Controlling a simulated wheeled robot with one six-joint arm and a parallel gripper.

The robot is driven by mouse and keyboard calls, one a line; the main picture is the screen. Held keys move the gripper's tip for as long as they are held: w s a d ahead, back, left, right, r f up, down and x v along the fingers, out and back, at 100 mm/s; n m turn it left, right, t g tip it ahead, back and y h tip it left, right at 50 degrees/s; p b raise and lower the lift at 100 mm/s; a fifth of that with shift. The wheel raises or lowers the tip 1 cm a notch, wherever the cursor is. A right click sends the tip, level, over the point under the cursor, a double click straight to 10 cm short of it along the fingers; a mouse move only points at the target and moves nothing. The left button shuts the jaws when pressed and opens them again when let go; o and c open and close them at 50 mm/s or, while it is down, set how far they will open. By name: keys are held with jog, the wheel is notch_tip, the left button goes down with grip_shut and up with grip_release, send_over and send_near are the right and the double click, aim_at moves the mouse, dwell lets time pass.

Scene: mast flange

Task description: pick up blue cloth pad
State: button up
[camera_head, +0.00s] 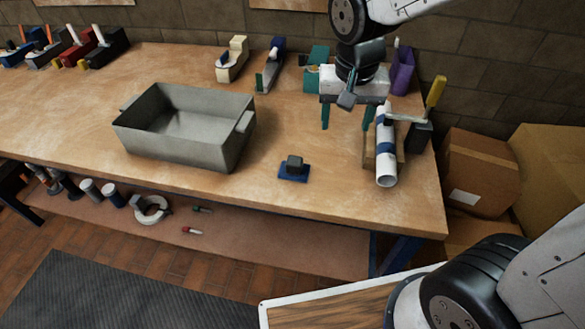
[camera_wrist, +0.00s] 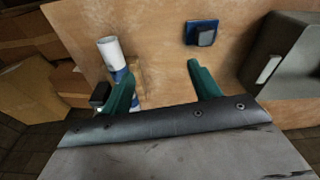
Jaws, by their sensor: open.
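The blue cloth pad (camera_head: 284,176) lies flat on the workbench near its front edge, with a dark grey block (camera_head: 295,163) on top of it. My gripper (camera_head: 347,125) is above the right part of the bench, behind and to the right of the pad. Its green fingers are spread apart with nothing between them, as the wrist view (camera_wrist: 163,70) also shows.
A grey metal bin (camera_head: 232,150) stands left of the pad. A white and blue roll (camera_head: 386,160) and a yellow-handled clamp (camera_head: 435,92) are at the bench's right end. Cardboard boxes (camera_head: 480,170) stand beyond it. Planes and vises line the back. The bench around the pad is clear.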

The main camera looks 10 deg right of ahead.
jog(key=m, duration=0.1)
send_over(294, 160)
jog(key=f, duration=0.9)
jog(key=shift+s+d+f, duration=0.1)
jog(key=shift+s+f, duration=0.3)
jog(key=f, duration=0.8)
jog(key=shift+w+f, duration=0.15)
jog(key=shift+w, duration=0.2)
jog(key=c, duration=1.1)
jog(key=shift+c, duration=0.2)
